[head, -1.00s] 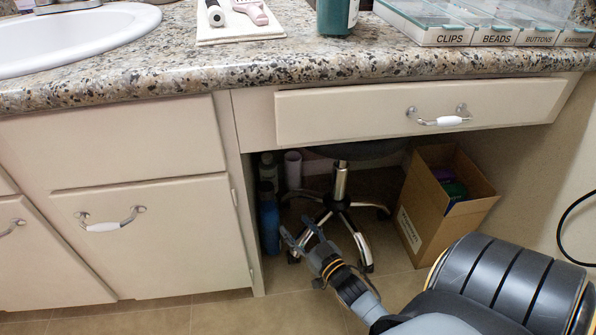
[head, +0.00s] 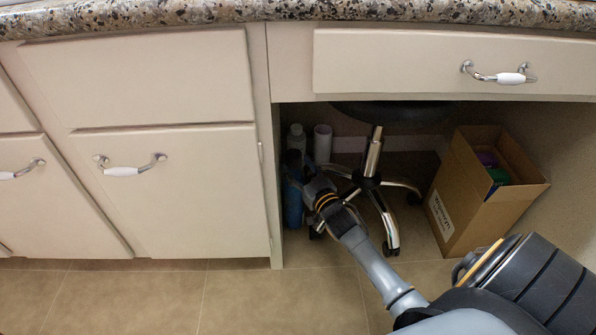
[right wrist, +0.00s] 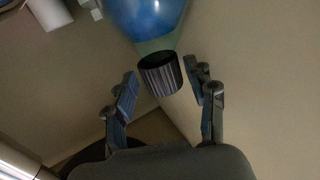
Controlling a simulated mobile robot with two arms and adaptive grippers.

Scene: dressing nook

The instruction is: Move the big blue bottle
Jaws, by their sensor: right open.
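The big blue bottle (head: 292,207) stands on the floor under the counter, close to the left cabinet's side. My right gripper (head: 301,176) reaches in beside it and partly hides it in the head view. In the right wrist view the blue bottle (right wrist: 146,15) shows at the top with its dark ribbed cap (right wrist: 161,74) toward me. The open fingers of my right gripper (right wrist: 166,98) are on either side of the cap, with gaps between them and it. My left gripper is not in view.
A white bottle (head: 296,138) and a pale cylinder (head: 322,143) stand behind the blue bottle. A stool's chrome base (head: 374,155) is just right of my gripper. A cardboard box (head: 475,195) stands farther right. The drawer (head: 430,62) hangs above.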

